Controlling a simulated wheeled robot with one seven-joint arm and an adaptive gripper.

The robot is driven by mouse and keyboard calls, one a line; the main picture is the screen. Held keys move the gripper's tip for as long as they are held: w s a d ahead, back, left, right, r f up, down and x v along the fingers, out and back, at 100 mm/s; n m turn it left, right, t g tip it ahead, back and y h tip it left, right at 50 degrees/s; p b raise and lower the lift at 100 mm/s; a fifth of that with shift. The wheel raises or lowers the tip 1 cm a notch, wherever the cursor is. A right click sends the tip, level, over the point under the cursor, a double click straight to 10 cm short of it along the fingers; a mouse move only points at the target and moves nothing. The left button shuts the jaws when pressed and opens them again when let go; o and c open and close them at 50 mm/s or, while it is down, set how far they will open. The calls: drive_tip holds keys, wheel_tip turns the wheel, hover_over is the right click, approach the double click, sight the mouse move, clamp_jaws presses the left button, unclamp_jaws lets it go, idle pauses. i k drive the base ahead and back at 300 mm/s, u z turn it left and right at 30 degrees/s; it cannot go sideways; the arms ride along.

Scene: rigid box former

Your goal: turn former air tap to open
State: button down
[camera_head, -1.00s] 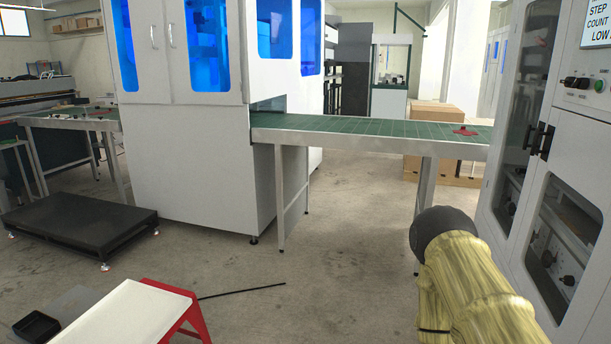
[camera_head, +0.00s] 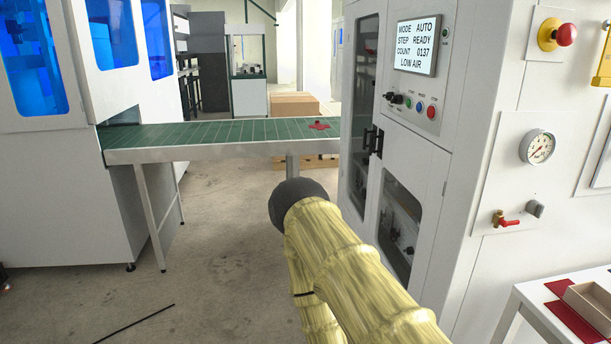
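The air tap (camera_head: 505,220) is on the white side panel of the machine at the right. It has a small red lever that points to the right, roughly level, and a grey metal body. A round pressure gauge (camera_head: 537,147) is above it; its reading is too small to tell. The machine's screen (camera_head: 416,46) reads MODE AUTO, STEP READY, COUNT 0137, LOW AIR. My arm, in a yellowish cover, reaches into the lower middle, left of the tap and apart from it. My gripper's fingers are not in view.
A grey knob (camera_head: 535,209) sits just right of the tap. A red emergency button (camera_head: 565,35) is above the gauge. A white table (camera_head: 529,294) with red pieces and a cardboard tray (camera_head: 592,306) stands below right. A green conveyor (camera_head: 220,131) runs behind my arm.

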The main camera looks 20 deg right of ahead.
sight(502, 223)
drive_tip(key=z, duration=1.9)
